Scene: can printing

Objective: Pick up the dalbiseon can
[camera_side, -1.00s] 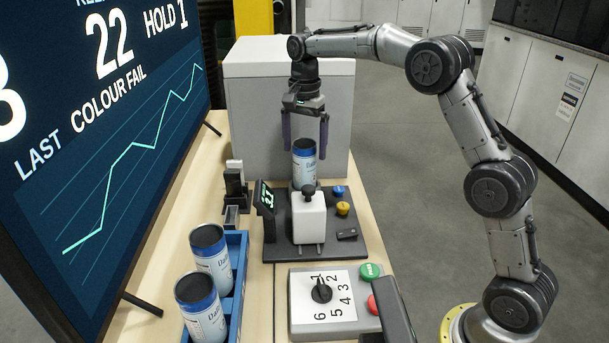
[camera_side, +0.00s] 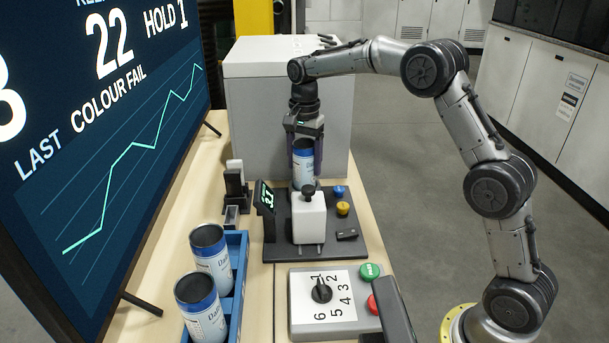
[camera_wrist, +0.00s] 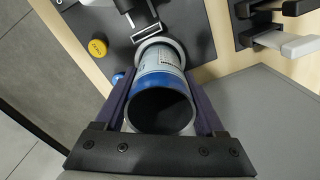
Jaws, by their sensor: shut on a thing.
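A blue and white can (camera_side: 303,168) stands upright behind the white block of the dark station in the side view. Its lower part is hidden by that block, and no name can be read on it. My gripper (camera_side: 303,158) is lowered over the can, with its purple-grey fingers closed on the can's two sides. In the wrist view the can (camera_wrist: 161,88) sits between the fingers, with its dark open end facing the camera and its far end at a pale round seat. Two more cans labelled "Da..." stand at the lower left, the rear one (camera_side: 212,257) and the front one (camera_side: 202,313).
The two cans stand in a blue tray (camera_side: 237,290). The dark station (camera_side: 350,248) carries a small display (camera_side: 265,198) and yellow and blue knobs. A dial box (camera_side: 323,298) is in front. A grey cabinet (camera_side: 255,100) stands behind, and a large screen (camera_side: 110,120) is at left.

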